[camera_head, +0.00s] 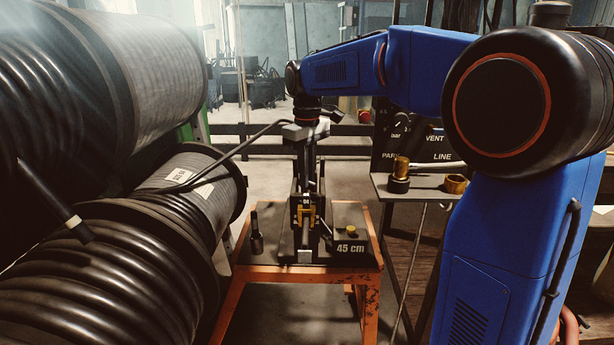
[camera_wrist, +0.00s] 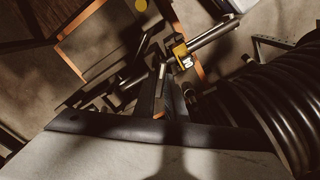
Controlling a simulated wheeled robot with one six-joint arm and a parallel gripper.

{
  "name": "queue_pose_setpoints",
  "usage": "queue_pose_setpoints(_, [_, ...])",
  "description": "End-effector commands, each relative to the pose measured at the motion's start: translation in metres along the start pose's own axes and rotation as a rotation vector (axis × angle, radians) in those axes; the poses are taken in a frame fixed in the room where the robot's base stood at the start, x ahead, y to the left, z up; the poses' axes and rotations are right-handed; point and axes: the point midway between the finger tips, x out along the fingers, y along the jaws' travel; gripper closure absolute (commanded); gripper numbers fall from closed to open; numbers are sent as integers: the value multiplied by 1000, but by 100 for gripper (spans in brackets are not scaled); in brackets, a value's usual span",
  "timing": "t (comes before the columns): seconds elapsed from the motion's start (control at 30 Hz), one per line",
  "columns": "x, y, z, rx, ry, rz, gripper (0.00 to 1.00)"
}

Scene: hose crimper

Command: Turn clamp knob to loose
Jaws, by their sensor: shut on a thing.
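The hose crimper (camera_head: 305,256) stands on the orange-framed table in the middle of the head view. Its yellow clamp piece (camera_head: 307,213) faces me below a small dark number plate; it also shows in the wrist view (camera_wrist: 181,50). My gripper (camera_head: 308,188) points straight down over the crimper, with its fingers reaching the top of it. In the wrist view the fingers (camera_wrist: 170,92) are close together around a dark part that looks to be the clamp knob. The knob is mostly hidden by the fingers, so its setting cannot be read.
Large black hose reels (camera_head: 120,220) fill the left side. A "45 cm" block (camera_head: 349,246) with a yellow button and a dark upright fitting (camera_head: 256,235) stand on the table (camera_head: 280,272). At right, a grey shelf (camera_head: 415,187) holds brass fittings below a PARK/VENT/LINE panel (camera_head: 430,150).

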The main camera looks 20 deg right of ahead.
Motion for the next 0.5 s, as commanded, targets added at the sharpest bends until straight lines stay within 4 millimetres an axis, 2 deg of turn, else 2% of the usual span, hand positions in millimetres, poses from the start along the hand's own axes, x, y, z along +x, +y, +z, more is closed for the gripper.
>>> queue_pose_setpoints(0.5, [-1, 0, 0, -462, 2, 1, 100])
